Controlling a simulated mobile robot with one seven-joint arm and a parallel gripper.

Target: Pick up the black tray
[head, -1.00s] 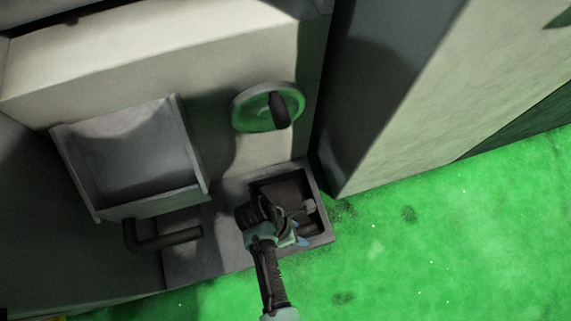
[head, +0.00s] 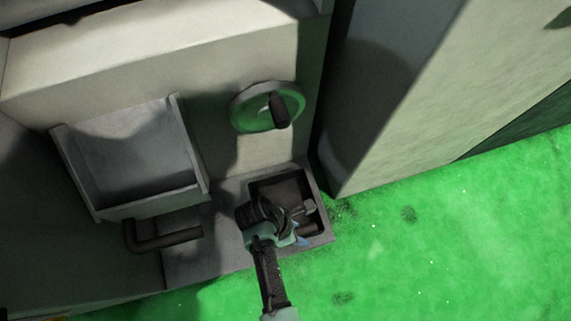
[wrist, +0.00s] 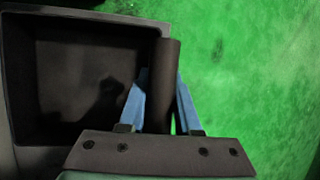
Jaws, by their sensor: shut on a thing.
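The black tray (head: 283,187) is a dark, open box at the right end of the grey ledge in the head view, beside the green floor. In the wrist view the tray (wrist: 90,25) fills the left side, and its inside looks empty apart from a shadow. My gripper (head: 300,232) is over the tray's near right part in the head view. In the wrist view the blue fingers of my gripper (wrist: 162,85) stand on both sides of a dark upright bar at the tray's right edge and are shut on it. My wrist hides part of the tray in the head view.
A grey machine body with a handwheel (head: 268,107) rises behind the tray. A grey open bin (head: 133,160) and a dark bent handle (head: 165,240) are to the left. A tall grey panel (head: 390,90) stands at the right. The green floor (head: 430,240) is clear.

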